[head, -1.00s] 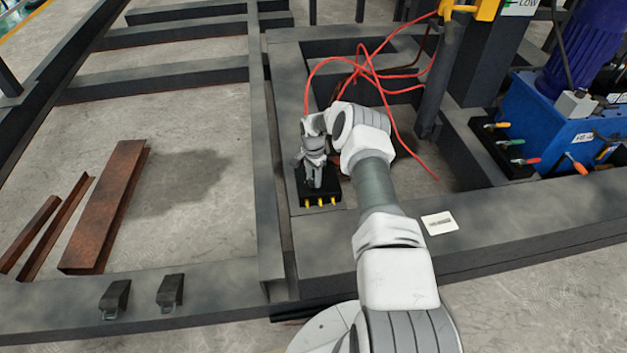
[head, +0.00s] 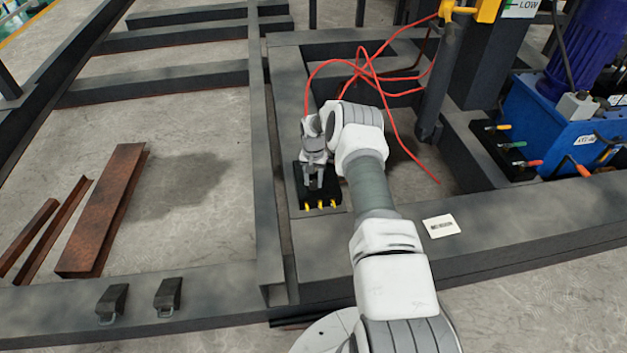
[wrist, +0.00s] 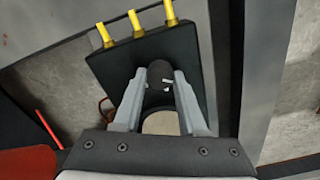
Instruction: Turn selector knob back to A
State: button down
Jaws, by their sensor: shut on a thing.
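The selector knob (wrist: 160,76) is dark and round with small white marks, on a black control box (wrist: 195,55). In the wrist view the two grey fingers of my gripper (wrist: 160,88) stand on either side of the knob and are shut on it. In the head view the black box (head: 303,186) lies on the steel frame. My gripper (head: 313,183) points down onto it and hides the knob there. I cannot read any letter A or the knob's setting.
Several yellow-tipped levers (wrist: 138,26) line one edge of the box. Red hoses (head: 375,75) loop behind my arm. A blue pump unit (head: 560,125) stands at the right. Rusty steel angles (head: 105,210) lie on the floor at the left.

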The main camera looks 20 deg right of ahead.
aim_at(314, 182)
dwell(0.4)
jog(key=shift+c, duration=2.3)
grip_release()
notch_tip(314, 182, up, 18)
jog(key=p, duration=0.5)
jog(key=shift+f+p, duration=0.25)
jog(key=shift+p, duration=0.15)
